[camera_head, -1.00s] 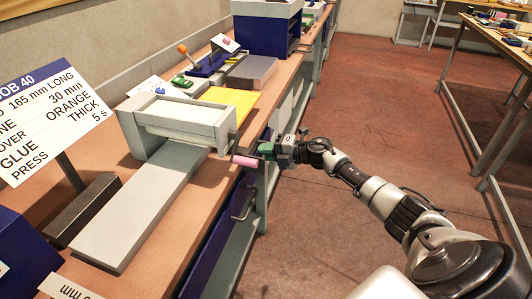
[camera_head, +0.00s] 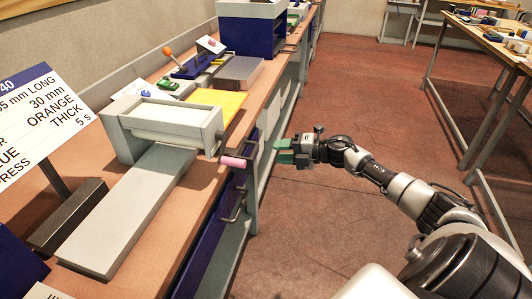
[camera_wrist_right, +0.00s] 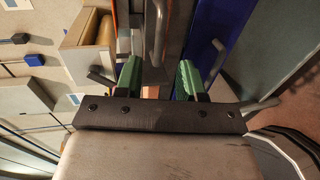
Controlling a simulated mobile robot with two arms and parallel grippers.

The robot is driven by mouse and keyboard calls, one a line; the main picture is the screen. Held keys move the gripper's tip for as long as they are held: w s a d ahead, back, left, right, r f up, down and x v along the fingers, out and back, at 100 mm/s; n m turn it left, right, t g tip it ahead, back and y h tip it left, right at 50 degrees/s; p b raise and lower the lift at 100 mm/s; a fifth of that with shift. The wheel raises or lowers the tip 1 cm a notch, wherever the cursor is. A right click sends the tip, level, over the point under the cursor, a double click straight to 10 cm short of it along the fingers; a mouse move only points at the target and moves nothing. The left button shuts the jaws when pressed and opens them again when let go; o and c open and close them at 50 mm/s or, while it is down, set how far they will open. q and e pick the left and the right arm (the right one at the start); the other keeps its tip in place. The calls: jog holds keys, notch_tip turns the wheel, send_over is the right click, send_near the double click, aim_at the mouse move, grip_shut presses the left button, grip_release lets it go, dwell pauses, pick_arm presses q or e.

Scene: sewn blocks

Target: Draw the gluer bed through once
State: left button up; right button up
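The gluer is a light grey box frame (camera_head: 190,128) on the left bench. Its long flat grey bed (camera_head: 125,215) extends from the frame toward me. A yellow-orange sheet (camera_head: 228,100) lies behind the frame. A crank with a pink handle (camera_head: 234,161) projects from the frame's right side over the bench edge. My right gripper (camera_head: 280,151), with green fingers, is to the right of the handle, apart from it. In the right wrist view, the gripper (camera_wrist_right: 159,82) has its fingers spread, with no held object visible. My left gripper is out of view.
A job sign (camera_head: 28,120) stands on a dark block (camera_head: 68,215) left of the bed. Drawer handles (camera_head: 233,205) stick out below the bench edge. A blue-and-white machine (camera_head: 252,28) stands farther back. The floor (camera_head: 330,215) right of the bench is clear.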

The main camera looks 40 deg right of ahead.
jog(key=shift+v, duration=1.05)
jog(key=s+a+f+m+h+p, duration=0.1)
jog(key=s+f+m+h, duration=0.3)
jog(key=f, duration=0.6)
jog(key=s+f+m+h+p, duration=0.1)
jog(key=s+f+m+h, duration=0.1)
jog(key=s+f+m, duration=0.65)
jog(key=a+f+m+h+p, duration=0.1)
jog(key=f+m+h, duration=0.25)
jog(key=f, duration=0.95)
jog(key=s+a+f+m+g, duration=0.2)
jog(key=s+a+f, duration=0.3)
jog(key=s, duration=0.6)
jog(key=s+a+f+m+g+p, duration=0.1)
jog(key=s+a+f+m+g, duration=0.1)
jog(key=s+a+f+g, duration=0.3)
jog(key=s+a+f+m+g+p, duration=0.1)
jog(key=s+a+f+m+g, duration=0.2)
jog(key=s, duration=1.4)
jog(key=a+f+g, duration=0.1)
jog(key=a+f, duration=0.2)
jog(key=a, duration=0.4)
jog(key=shift+f, duration=0.35)
